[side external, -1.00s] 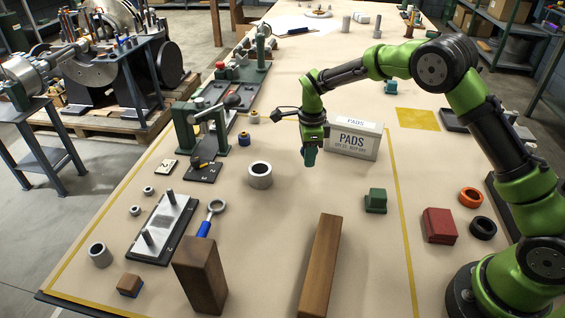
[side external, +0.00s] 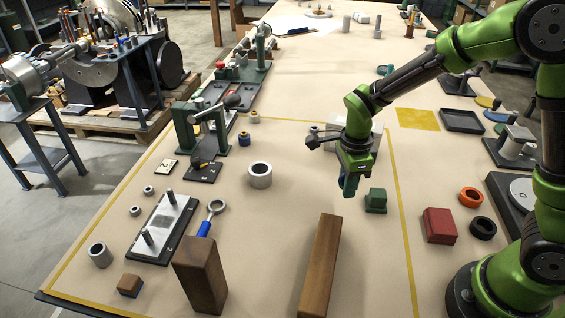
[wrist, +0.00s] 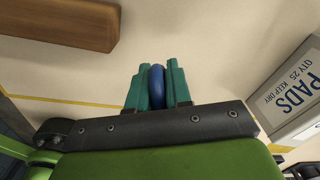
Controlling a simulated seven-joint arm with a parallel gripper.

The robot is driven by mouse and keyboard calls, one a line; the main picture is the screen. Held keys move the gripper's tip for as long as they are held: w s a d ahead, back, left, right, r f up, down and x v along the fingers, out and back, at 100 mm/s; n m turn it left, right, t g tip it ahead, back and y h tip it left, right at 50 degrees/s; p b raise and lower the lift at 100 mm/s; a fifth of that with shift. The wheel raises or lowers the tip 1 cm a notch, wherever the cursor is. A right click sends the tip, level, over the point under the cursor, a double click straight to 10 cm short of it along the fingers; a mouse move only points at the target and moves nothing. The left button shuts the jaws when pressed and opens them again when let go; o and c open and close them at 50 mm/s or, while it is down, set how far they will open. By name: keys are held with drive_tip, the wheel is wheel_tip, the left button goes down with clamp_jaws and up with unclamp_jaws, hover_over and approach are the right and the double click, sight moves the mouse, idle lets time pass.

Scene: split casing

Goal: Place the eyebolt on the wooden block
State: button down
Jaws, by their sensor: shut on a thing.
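My gripper (side external: 347,190) is shut on a blue piece, held above the table left of the green block. In the wrist view the blue piece (wrist: 157,86) stands between my two teal fingers (wrist: 157,100); the rest of it is hidden, so I cannot tell its full shape. A grey ring with a blue shank, like an eyebolt (side external: 213,216), lies behind the tall wooden block (side external: 200,275). A long wooden block (side external: 320,266) lies nearer the camera than my gripper. A wooden block also shows at top left in the wrist view (wrist: 65,24).
A green block (side external: 375,201) stands just right of my gripper. The PADS box (wrist: 293,95) is behind it. A grey ring (side external: 260,175) and a plate with pegs (side external: 163,228) are to the left, a red block (side external: 439,225) to the right. Bare table lies between ring and gripper.

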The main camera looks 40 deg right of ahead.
drive_tip(key=s+a+r+n, duration=0.1)
drive_tip(key=a, duration=0.2)
drive_tip(key=s+a+r+n, duration=0.1)
drive_tip(key=a+r, duration=0.1)
drive_tip(key=a, duration=0.2)
drive_tip(key=s+a+r+n, duration=0.1)
drive_tip(key=a, duration=0.2)
drive_tip(key=shift+s+a+r+n, duration=0.2)
drive_tip(key=shift+s+a+n, duration=0.1)
drive_tip(key=shift+s+a, duration=0.1)
wheel_tip(320, 180, up, 3)
drive_tip(key=n, duration=0.2)
hover_over(324, 257)
wheel_tip(324, 257, down, 8)
drive_tip(key=shift+r, duration=0.1)
drive_tip(key=c, duration=1.1)
unclamp_jaws()
drive_tip(key=shift+f, duration=0.2)
drive_tip(key=shift+o, duration=0.2)
wheel_tip(324, 257, up, 12)
drive_tip(key=shift+r, duration=0.15)
